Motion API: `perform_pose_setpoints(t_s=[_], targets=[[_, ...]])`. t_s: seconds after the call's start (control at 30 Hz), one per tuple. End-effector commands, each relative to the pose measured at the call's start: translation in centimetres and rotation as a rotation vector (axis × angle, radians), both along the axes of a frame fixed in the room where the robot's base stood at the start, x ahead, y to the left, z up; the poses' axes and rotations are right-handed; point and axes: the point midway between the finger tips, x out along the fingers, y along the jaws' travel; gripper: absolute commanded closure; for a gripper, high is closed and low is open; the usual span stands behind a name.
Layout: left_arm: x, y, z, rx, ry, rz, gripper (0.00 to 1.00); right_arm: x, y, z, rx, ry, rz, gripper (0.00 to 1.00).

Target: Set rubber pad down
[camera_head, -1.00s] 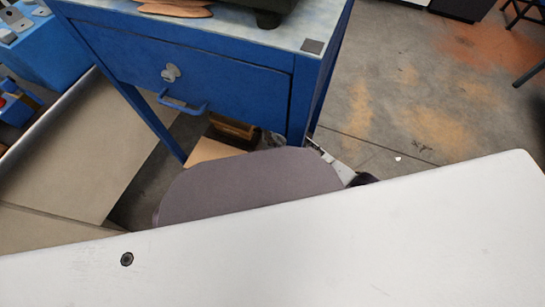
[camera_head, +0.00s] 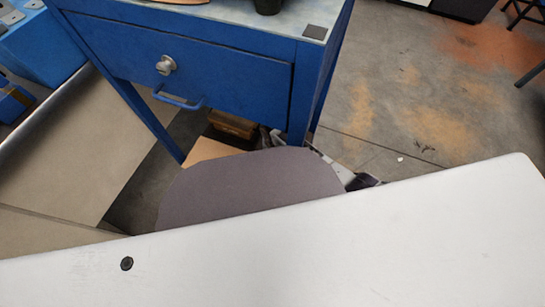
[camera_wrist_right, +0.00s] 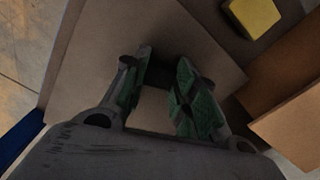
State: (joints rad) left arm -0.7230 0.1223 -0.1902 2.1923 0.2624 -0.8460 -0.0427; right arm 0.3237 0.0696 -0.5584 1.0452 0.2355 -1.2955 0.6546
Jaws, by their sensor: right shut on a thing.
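My right gripper (camera_wrist_right: 162,85) shows in the right wrist view with green-padded fingers. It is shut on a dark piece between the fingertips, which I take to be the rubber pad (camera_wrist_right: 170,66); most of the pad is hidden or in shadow. Behind the fingers is a flat tan board (camera_wrist_right: 85,60); I cannot tell whether the pad touches it. Neither gripper shows clearly in the head view.
A blue bench (camera_head: 190,60) with a drawer stands ahead. A dark square (camera_head: 315,32) lies on its top's right corner. A brown box (camera_head: 232,124) sits beneath. The wrist view shows a yellow block (camera_wrist_right: 252,14). Open floor (camera_head: 410,90) lies right.

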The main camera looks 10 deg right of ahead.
Motion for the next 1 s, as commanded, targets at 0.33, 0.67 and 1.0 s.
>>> perform_pose_setpoints(t_s=[0.33, 0.67, 1.0], targets=[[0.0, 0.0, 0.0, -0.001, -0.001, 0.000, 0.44, 0.0, 0.0, -0.3, 0.000, 0.000, 0.000, 0.51], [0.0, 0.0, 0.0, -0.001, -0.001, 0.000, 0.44, 0.0, 0.0, -0.2, 0.000, 0.000, 0.000, 0.51], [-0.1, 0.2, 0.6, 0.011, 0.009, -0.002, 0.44, 0.0, 0.0, 1.2, 0.001, -0.001, 0.000, 0.51]])
